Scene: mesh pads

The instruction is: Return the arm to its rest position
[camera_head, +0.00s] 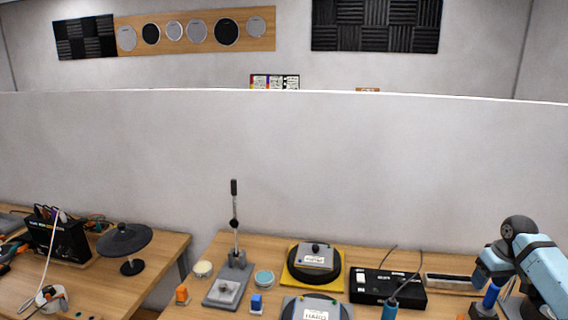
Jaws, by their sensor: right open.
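My right arm, light blue with dark joints, comes in at the right edge. It is bent over the right end of the wooden desk (437,306). My right gripper (489,281) is low at the right, in front of the low grey wall, and is open. Its fingers are small and partly hidden, and nothing can be seen held in it. A blue-handled item (491,297) stands just below it; whether they touch cannot be told. My left gripper is out of view.
The desk holds a lever stand (236,259), a round pad on a yellow base (291,277), another labelled pad (318,309), a black box (371,287) with cables and a grey tray (452,282). A second desk (160,262) at left holds a cymbal-like disc (124,240).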

